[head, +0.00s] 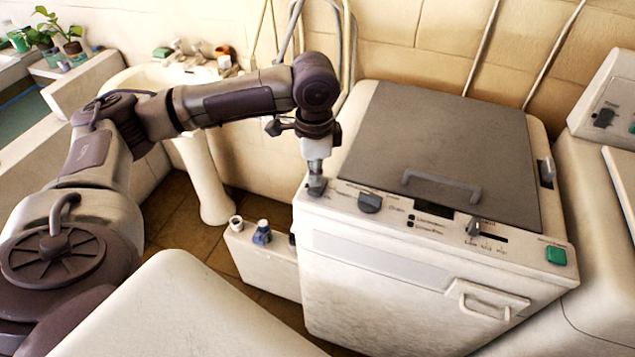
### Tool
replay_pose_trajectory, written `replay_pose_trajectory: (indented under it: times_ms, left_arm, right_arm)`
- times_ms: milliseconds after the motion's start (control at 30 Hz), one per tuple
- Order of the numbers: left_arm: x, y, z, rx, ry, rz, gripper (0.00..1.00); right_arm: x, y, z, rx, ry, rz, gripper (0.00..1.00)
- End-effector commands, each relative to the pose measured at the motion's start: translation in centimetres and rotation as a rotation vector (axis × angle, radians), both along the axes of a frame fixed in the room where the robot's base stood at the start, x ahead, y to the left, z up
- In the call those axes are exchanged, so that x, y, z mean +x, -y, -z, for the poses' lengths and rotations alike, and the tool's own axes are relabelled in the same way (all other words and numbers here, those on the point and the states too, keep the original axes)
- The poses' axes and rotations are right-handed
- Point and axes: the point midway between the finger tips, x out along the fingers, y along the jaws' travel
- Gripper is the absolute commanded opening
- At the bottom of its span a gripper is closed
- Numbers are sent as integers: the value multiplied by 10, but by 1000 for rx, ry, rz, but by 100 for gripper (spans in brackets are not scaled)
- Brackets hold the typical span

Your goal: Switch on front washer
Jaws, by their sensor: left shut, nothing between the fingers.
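The front washer (400,278) is a white, worn top-loader with a grey lid (440,145) that is shut and has a bar handle. Its front-edge panel carries a dark knob (370,202), a slider (475,227) and a green button (556,254) at the right end. My left arm reaches in from the left and bends down over the washer's left front corner. My left gripper (316,184) points down there, shut and empty, at the panel's left end. I cannot tell whether it touches the panel. My right gripper is not in view.
A white pedestal sink (208,190) stands at the back left. A low white box (262,270) with small bottles sits left of the washer. Another white appliance (590,200) stands close on the right. Hoses hang along the tiled wall. A potted plant (66,35) is at the upper left.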

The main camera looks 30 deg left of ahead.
Motion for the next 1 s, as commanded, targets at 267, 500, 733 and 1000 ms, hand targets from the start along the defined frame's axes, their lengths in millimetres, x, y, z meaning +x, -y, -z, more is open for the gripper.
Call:
replay_pose_trajectory:
  times_ms: [267,500,733,1000]
  left_arm:
    - [0,0,0,0,0,0,0]
    - [0,0,0,0,0,0,0]
    - [0,0,3,1,-1,0,0]
    - [0,0,7,0,0,0,0]
  right_arm:
    - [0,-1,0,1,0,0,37]
    - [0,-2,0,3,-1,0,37]
    - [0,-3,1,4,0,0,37]
    - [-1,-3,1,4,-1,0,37]
